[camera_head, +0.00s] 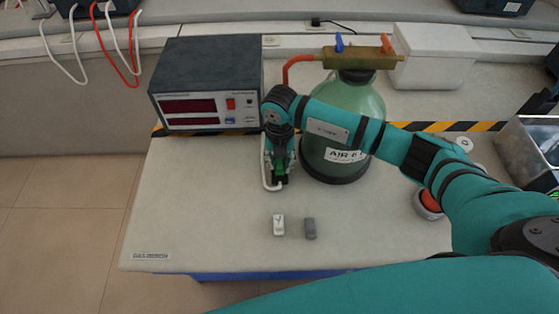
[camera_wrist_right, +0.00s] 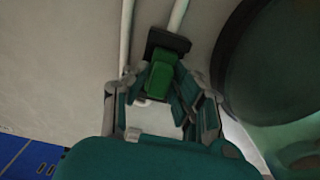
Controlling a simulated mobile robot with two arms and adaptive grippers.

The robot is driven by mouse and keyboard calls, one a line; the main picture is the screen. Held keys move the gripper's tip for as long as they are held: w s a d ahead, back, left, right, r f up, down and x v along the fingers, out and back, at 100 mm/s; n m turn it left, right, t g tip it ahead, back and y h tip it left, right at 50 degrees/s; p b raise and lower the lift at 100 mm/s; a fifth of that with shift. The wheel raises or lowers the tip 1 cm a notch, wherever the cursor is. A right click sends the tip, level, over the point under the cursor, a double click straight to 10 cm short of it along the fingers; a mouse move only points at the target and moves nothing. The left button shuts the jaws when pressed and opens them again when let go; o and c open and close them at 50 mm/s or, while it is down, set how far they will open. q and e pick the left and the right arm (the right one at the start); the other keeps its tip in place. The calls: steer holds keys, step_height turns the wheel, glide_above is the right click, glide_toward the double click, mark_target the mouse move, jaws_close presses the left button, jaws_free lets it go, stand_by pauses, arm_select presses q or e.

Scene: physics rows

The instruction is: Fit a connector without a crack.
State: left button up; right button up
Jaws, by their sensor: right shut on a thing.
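My right gripper (camera_head: 279,178) points down over the table, left of the green gas bottle. In the right wrist view its fingers (camera_wrist_right: 160,82) are shut on a green connector (camera_wrist_right: 162,76). The green connector's far end meets a black block (camera_wrist_right: 168,40); I cannot tell whether it is seated in it or only touching. White tubes (camera_wrist_right: 178,15) run by the block, and a white tube (camera_head: 266,172) shows beside the gripper in the head view. A white connector (camera_head: 278,225) and a grey connector (camera_head: 310,228) lie in front on the table. My left gripper is not seen.
The green gas bottle (camera_head: 345,110) with a brass manifold stands close to my right gripper. A dark instrument box (camera_head: 205,85) is behind left. A red button (camera_head: 430,203), a white box (camera_head: 435,55) and a grey bin (camera_head: 520,150) are right. The table's front left (camera_head: 200,215) is clear.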

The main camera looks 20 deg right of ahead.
steer(key=shift+f+b, duration=0.4)
steer(key=shift+f, duration=0.05)
stand_by(0.9)
